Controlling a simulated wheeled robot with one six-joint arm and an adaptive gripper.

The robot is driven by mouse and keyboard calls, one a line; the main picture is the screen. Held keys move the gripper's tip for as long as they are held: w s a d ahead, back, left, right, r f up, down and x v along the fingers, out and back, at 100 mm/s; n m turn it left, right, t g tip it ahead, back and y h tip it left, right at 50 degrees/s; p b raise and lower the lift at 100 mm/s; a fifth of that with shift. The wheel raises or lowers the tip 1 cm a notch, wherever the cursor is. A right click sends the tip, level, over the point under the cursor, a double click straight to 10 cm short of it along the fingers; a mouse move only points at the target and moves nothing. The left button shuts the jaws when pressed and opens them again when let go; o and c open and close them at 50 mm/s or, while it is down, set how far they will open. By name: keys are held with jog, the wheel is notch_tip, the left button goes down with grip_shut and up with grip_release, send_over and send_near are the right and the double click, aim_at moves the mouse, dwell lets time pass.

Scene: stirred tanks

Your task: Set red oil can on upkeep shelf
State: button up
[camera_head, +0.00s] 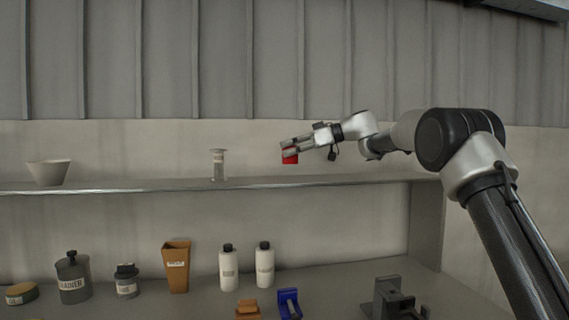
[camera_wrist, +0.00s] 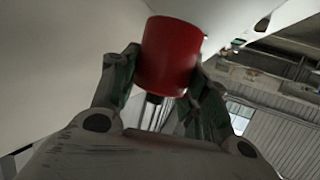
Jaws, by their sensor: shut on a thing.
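My gripper (camera_head: 287,148) is at the end of my arm, which reaches in from the right in the head view. It is shut on the red oil can (camera_head: 290,157), a small red cylinder. In the wrist view the red can (camera_wrist: 168,58) sits between the two fingers of my gripper (camera_wrist: 164,75). The upkeep shelf appears to be the long grey shelf (camera_head: 330,180) along the wall. In the head view the can shows a little above the shelf's level. I cannot tell whether it is over the shelf or in front of it.
On the shelf stand a pale bowl (camera_head: 48,173) at left and a clear cylinder (camera_head: 218,165) left of the can. The shelf right of that cylinder looks clear. Below are two white bottles (camera_head: 229,268), an orange-brown container (camera_head: 176,268), a grey jar (camera_head: 73,280) and a blue object (camera_head: 289,304).

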aim_at(292, 161)
jog(key=shift+f, duration=2.25)
jog(key=shift+f, duration=0.2)
jog(key=o, duration=1.2)
jog(key=shift+c, duration=0.2)
jog(key=shift+r, duration=0.2)
jog(key=v, duration=1.2)
jog(key=shift+r, duration=0.1)
